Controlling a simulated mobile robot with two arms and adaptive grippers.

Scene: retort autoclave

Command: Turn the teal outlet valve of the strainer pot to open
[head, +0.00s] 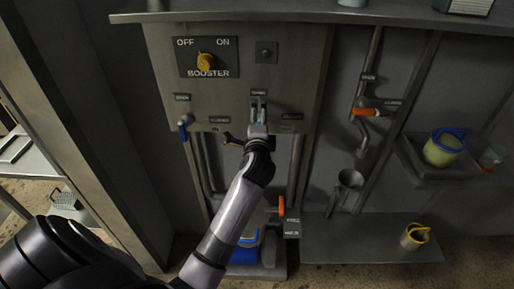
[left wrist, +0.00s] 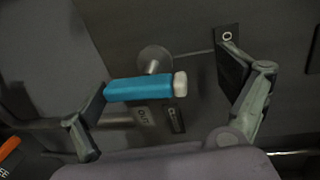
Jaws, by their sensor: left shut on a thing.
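My left gripper (head: 258,112) is at the lower edge of the grey panel, around the teal valve handle. In the left wrist view, the teal handle (left wrist: 138,88) is a bar with a pale end, lying across the picture in front of a round metal stem (left wrist: 154,60). My left gripper (left wrist: 168,88) is shut on it, one finger by each end. In the head view the gripper mostly hides the handle. I cannot tell which body is the strainer pot. My right gripper is not in view.
A yellow booster knob (head: 204,62) is above left. A blue-handled valve (head: 183,130) is to the left. Orange handles are on the right pipe (head: 366,112) and below right (head: 281,206).

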